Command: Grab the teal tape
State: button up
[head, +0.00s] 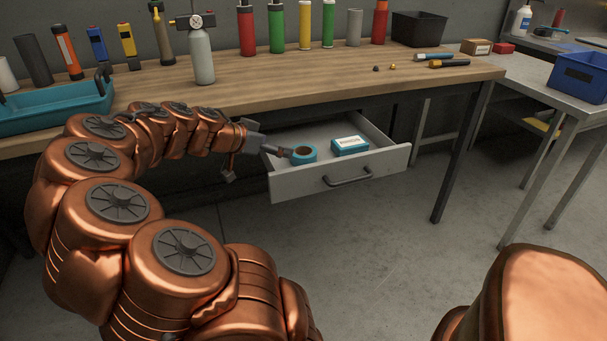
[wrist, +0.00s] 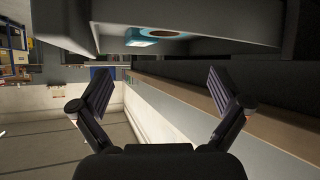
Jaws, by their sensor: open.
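The teal tape (head: 304,154) is a roll with a hole in its middle, inside the open grey drawer (head: 340,184), near its left side. In the wrist view the tape (wrist: 178,34) shows only in part at the top, past the drawer's edge. My gripper (head: 264,150) is at the drawer's left side, close to the tape. In the wrist view my gripper (wrist: 160,75) has its two fingers spread wide with nothing between them. Whether a finger touches the tape or the drawer, I cannot tell.
A blue box with a white label (head: 350,146) lies right of the tape in the drawer. The wooden workbench (head: 290,85) overhangs the drawer's back, with several bottles and tools on it. A grey side table (head: 540,82) stands at right. The floor before the drawer is clear.

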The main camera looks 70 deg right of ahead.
aim_at(302, 151)
jog(key=shift+m, duration=0.3)
jog(key=d+f+b, duration=0.1)
jog(key=d+f, duration=0.2)
jog(key=shift+s+f, duration=0.1)
jog(key=shift+s, duration=0.05)
jog(key=shift+s+r+b+x, duration=0.1)
jog(key=shift+r+b+x, duration=0.1)
jog(key=shift+x, duration=1)
jog(key=shift+s+r+b+x, duration=0.1)
jog(key=shift+b+x, duration=0.1)
jog(key=shift+x, duration=1)
jog(key=shift+s+r+b+x, duration=0.1)
jog(key=shift+r+b+x, duration=0.1)
jog(key=shift+x, duration=1.05)
jog(key=shift+w+d, duration=0.1)
jog(key=shift+d, duration=0.1)
jog(key=shift+c, duration=0.3)
jog(key=c, duration=1)
jog(key=shift+r, duration=0.1)
